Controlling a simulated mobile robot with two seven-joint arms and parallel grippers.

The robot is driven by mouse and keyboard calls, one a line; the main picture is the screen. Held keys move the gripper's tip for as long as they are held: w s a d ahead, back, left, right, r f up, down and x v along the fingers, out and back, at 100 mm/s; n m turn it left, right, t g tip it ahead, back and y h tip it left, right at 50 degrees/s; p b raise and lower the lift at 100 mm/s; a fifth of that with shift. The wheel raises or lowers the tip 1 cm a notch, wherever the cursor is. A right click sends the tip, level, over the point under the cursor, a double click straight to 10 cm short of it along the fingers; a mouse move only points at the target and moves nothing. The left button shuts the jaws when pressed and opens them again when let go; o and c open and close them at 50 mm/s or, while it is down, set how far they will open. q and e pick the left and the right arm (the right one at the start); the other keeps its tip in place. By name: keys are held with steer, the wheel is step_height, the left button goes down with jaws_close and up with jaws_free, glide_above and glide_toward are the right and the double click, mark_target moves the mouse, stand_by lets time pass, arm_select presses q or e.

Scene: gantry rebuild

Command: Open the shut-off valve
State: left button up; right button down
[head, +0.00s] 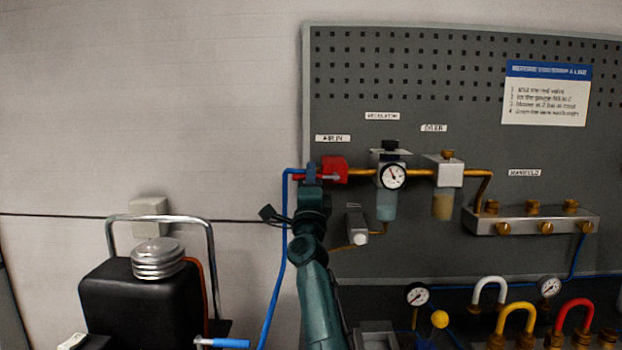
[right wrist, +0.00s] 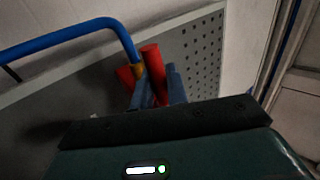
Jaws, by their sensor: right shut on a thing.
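The shut-off valve (head: 334,168) is red and sits under the AIR IN label at the left end of the brass line on the grey board. A blue hose joins it from the left. My right gripper (head: 311,172) is at the valve's left side, with my arm reaching up from below. In the right wrist view, the red lever (right wrist: 154,72) stands between the fingers of my right gripper (right wrist: 157,88), which is shut on it. The fingers and wrist hide part of the lever, so I cannot tell its exact angle to the pipe. My left gripper is not in view.
Right of the valve are a regulator with a gauge (head: 392,177), an oiler (head: 447,172) and a manifold (head: 530,221). The blue hose (head: 283,240) hangs close beside my right arm. A black tank (head: 135,300) stands lower left. The wall above it is clear.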

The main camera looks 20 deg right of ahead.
steer(key=c, duration=1.5)
jaws_free()
steer(key=shift+r, duration=0.1)
steer(key=shift+o, duration=0.2)
steer(key=b+v, duration=0.2)
steer(key=v, duration=1.1)
